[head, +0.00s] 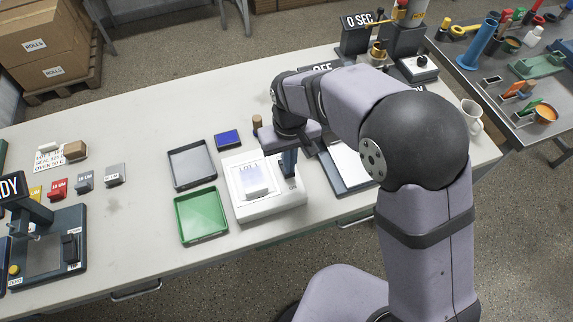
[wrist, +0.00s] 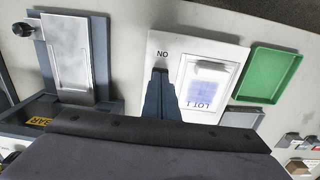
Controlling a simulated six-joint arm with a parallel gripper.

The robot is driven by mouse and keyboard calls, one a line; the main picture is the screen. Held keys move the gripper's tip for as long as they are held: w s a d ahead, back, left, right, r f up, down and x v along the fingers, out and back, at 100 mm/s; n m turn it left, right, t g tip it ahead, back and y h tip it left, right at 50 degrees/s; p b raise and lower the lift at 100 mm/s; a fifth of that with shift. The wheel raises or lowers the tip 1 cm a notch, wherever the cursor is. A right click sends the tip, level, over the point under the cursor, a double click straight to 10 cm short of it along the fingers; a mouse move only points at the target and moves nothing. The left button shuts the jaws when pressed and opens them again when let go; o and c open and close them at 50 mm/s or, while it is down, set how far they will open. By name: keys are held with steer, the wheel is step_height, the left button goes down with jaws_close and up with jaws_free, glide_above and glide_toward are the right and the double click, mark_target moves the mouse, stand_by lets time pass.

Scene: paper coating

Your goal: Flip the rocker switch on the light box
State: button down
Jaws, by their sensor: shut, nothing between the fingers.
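The white light box (head: 262,207) stands on the table with a framed sheet marked LOT 1 (head: 250,181) on its left part. In the wrist view the light box (wrist: 185,42) shows an ON label (wrist: 162,54) on its bare strip. My gripper (head: 290,174) points down over the right part of the light box, with its fingers closed and empty. In the wrist view my gripper (wrist: 160,72) has its tips just beside the ON label.
A green tray (head: 202,215) and a grey tray (head: 192,164) lie left of the light box. A blue pad (head: 228,139) lies behind. A coating board with a white sheet (head: 346,166) lies close on the right.

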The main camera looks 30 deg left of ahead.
steer(key=shift+f+b, duration=0.45)
steer(key=shift+f, duration=0.35)
stand_by(0.4)
steer(key=shift+r, duration=0.1)
steer(key=shift+r+p, duration=3.1)
steer(key=shift+r, duration=0.35)
